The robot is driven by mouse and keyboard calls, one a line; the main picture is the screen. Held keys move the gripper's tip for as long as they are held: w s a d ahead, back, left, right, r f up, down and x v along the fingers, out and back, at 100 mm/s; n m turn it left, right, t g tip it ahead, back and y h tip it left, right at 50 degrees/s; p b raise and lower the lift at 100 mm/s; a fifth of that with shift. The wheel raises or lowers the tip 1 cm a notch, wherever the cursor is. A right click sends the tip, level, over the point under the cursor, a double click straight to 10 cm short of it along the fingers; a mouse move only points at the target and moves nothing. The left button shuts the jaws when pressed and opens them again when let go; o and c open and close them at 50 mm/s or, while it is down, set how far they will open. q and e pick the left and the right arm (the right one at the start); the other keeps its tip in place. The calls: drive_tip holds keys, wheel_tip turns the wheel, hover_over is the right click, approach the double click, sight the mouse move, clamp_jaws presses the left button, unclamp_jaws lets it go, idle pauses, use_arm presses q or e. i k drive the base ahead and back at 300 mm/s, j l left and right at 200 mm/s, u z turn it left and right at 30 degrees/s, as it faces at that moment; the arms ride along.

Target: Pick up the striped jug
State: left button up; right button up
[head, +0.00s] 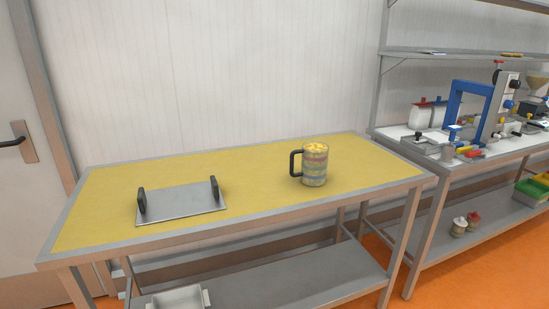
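The striped jug (314,166) stands upright on the yellow-topped table (250,170), right of its middle. It has pale coloured bands, a black handle on its left side, and yellow contents showing at the top. Neither of my grippers shows in the head view, and nothing is touching the jug.
A flat metal tray (181,204) with two black upright handles lies on the table left of the jug. The tabletop between them is clear. A second bench (420,146) with equipment and a blue frame (468,110) stands at the right. A wall is behind.

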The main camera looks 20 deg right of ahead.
sight(315, 153)
drive_tip(key=u, duration=11.05)
